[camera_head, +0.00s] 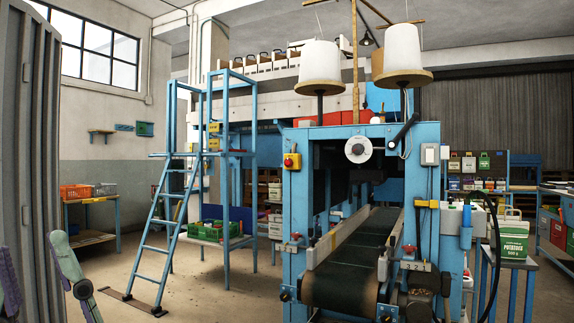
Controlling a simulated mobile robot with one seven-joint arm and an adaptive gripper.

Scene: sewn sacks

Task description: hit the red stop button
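The red stop button (288,162) is a small round red knob on a yellow box. The box is fixed to the upper part of the left blue post (295,205) of the sack-sewing machine, facing toward me and a little left. Nothing covers the button, and nothing touches it. I cannot make out my gripper in this view.
A conveyor belt (350,255) runs through the machine. A blue ladder platform (160,230) stands left of it, with open floor (215,290) between. A grey ribbed panel (30,150) rises at the left edge.

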